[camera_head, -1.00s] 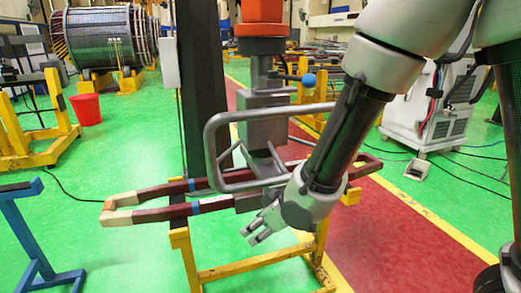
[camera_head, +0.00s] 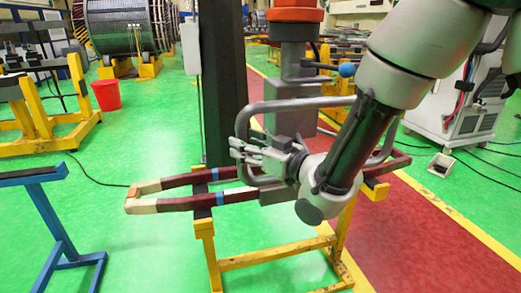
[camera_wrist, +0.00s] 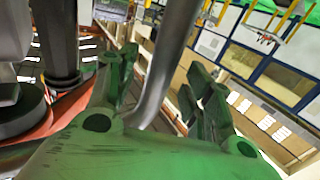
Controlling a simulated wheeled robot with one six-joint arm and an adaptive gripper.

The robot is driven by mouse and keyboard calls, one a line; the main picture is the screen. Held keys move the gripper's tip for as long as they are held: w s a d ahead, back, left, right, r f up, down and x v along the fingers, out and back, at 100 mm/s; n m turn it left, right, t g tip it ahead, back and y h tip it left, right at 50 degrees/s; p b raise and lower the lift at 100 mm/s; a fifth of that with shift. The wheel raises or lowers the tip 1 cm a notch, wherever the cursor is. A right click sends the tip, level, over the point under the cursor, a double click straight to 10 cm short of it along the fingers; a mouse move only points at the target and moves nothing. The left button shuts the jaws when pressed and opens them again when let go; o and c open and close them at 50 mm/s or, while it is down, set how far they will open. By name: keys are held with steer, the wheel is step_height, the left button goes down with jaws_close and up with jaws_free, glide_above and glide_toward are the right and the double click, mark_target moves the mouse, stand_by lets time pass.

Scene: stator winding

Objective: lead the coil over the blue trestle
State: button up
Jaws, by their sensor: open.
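The coil (camera_head: 174,204) is a long dark-red loop with pale ends and blue bands. It rests on a yellow trestle (camera_head: 205,245) in the middle of the head view, its right part partly hidden by my arm. The blue trestle (camera_head: 40,200) stands at the left, apart from the coil's pale left end. My gripper (camera_head: 240,150) is open at the left side of a grey bent-tube handle (camera_head: 330,101) above the coil. In the wrist view my gripper's fingers (camera_wrist: 160,95) stand on either side of the grey tube (camera_wrist: 168,60). I cannot tell whether they touch it.
The handle belongs to a hanging lifting device with a grey block and an orange part (camera_head: 296,14). A dark column (camera_head: 222,80) stands behind. A red bucket (camera_head: 106,95) and a yellow stand (camera_head: 75,115) are farther back left. Green floor is clear between the two trestles.

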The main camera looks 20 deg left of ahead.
steer(key=shift+x, duration=1.1)
steer(key=shift+c, duration=0.3)
jaws_close()
